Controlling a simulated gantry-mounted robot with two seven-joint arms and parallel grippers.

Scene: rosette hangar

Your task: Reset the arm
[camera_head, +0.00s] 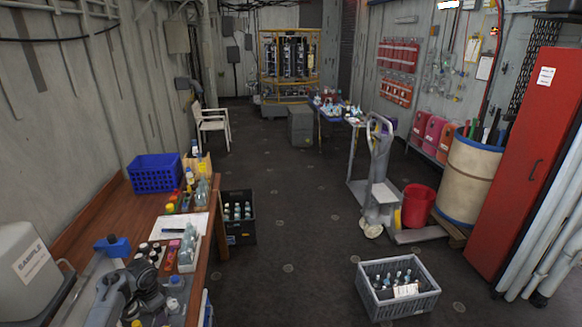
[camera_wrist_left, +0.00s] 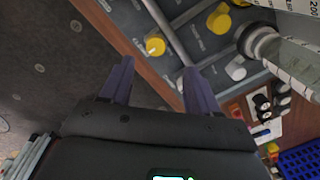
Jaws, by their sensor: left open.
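My left gripper (camera_head: 148,297) is at the lower left of the head view, above the near end of the brown wooden table (camera_head: 112,212). In the left wrist view its two dark fingers (camera_wrist_left: 158,70) are spread apart with nothing between them. Beyond the fingers lie the table's edge and a grey panel (camera_wrist_left: 205,40) with yellow round caps. A clear graduated container (camera_wrist_left: 297,65) is at the right of that view. My right gripper is not in view.
A blue basket (camera_head: 155,174), bottles and a white sheet crowd the table. A dark crate (camera_head: 241,238) stands beside it. A grey crate with bottles (camera_head: 375,306) is on the floor, with a red bucket (camera_head: 417,205) further back. The floor between is clear.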

